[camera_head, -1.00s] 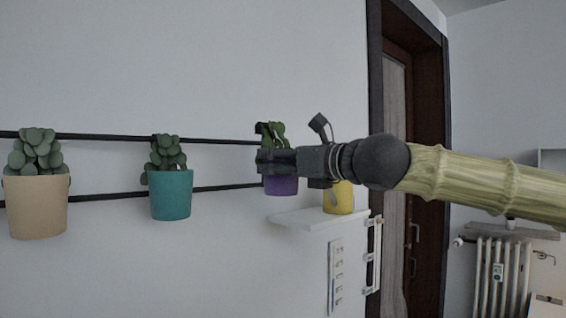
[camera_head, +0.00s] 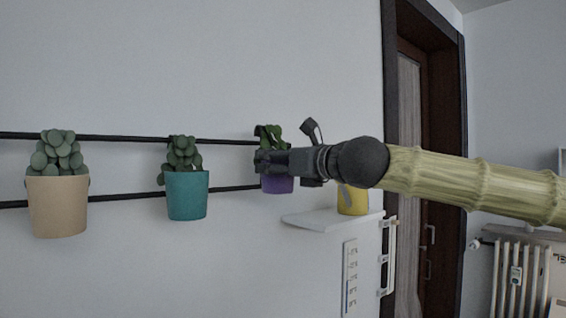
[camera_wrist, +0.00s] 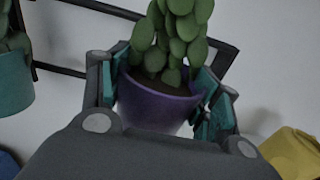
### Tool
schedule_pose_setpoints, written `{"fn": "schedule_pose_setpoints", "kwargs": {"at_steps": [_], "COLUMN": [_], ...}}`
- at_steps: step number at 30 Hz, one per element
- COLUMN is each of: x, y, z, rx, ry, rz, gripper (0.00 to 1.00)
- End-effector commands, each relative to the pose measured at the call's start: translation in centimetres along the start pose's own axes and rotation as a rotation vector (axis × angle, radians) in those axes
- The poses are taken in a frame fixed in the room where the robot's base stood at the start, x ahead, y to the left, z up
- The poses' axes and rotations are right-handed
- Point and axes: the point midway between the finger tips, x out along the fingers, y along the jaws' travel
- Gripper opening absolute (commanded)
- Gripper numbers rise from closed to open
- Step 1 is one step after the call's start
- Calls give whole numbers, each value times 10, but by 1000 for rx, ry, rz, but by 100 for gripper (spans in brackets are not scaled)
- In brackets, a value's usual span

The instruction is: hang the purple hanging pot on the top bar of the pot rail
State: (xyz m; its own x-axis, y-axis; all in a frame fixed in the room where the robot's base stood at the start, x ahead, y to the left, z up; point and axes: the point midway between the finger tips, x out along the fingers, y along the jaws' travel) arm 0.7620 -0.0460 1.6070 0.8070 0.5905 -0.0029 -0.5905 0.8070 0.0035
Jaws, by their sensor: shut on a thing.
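The purple hanging pot (camera_head: 277,184) with a green plant is held at the right end of the pot rail. My gripper (camera_head: 262,163) is shut on it. In the wrist view the purple pot (camera_wrist: 158,106) sits between the two fingers, roughly upright. The rail's top bar (camera_head: 110,138) runs along the wall, with a lower bar (camera_head: 128,197) beneath it. A dark hook shows by the plant near the top bar's right end. I cannot tell whether the hook touches the bar, as my gripper covers part of the pot.
A teal pot (camera_head: 187,197) and a beige pot (camera_head: 57,208) hang on the rail to the left. A yellow pot (camera_head: 352,203) stands on a small white shelf (camera_head: 325,220) below my arm. A door frame (camera_head: 393,60) is at right. The wall between the teal and purple pots is free.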

Motion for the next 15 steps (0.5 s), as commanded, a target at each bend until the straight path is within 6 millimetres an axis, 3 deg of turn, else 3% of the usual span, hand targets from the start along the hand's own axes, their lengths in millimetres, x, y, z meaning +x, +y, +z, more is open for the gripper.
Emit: {"fn": "schedule_pose_setpoints", "kwargs": {"at_steps": [9, 15], "x": [19, 19], "y": [0, 0], "z": [1, -14], "rx": [0, -1], "ry": [-1, -1], "rz": [0, 0], "gripper": [24, 24]}}
